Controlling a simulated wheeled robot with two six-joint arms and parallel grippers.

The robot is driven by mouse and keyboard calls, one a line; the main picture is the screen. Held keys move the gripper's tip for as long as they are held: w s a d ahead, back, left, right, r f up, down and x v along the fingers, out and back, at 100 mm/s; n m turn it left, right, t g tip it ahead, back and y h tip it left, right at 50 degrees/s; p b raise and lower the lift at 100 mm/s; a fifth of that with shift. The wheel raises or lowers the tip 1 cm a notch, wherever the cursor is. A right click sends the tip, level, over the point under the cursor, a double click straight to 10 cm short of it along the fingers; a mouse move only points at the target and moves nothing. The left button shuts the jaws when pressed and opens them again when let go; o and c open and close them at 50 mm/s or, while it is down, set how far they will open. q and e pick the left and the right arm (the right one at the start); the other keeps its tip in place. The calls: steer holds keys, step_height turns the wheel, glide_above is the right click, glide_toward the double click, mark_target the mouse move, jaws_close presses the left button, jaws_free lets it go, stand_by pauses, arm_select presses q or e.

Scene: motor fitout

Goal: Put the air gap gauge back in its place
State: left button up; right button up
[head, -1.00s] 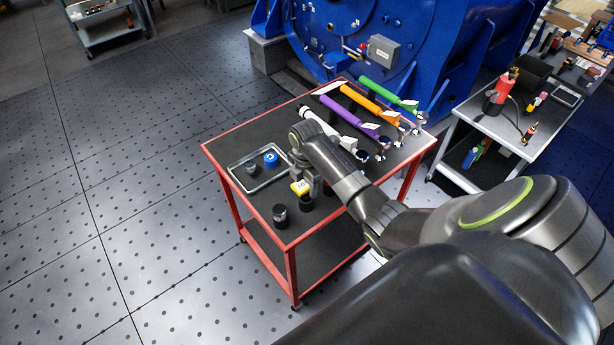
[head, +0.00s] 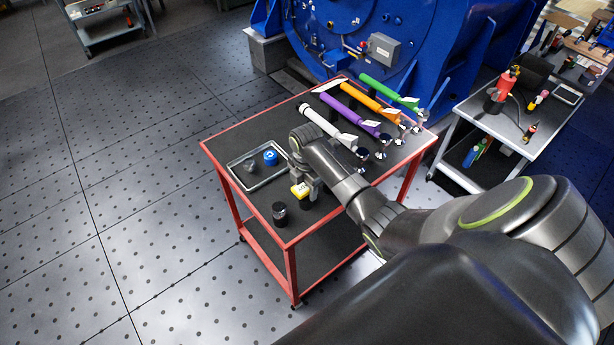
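My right gripper (head: 304,187) points down over the front part of the red-framed cart (head: 291,241). My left gripper is not in view.
A shallow tray (head: 262,184) on the cart holds a blue round piece (head: 271,158) and a grey one (head: 249,166). White, purple, orange and green handled tools (head: 372,103) lie at the back. A grey side table (head: 499,117) stands right, a blue motor (head: 345,35) behind.

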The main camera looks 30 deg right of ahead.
steer(key=o, duration=0.5)
steer(key=shift+r, duration=0.1)
steer(key=shift+w+r+p, duration=0.1)
steer(key=shift+r+p, duration=2.25)
steer(key=shift+r, duration=6.3)
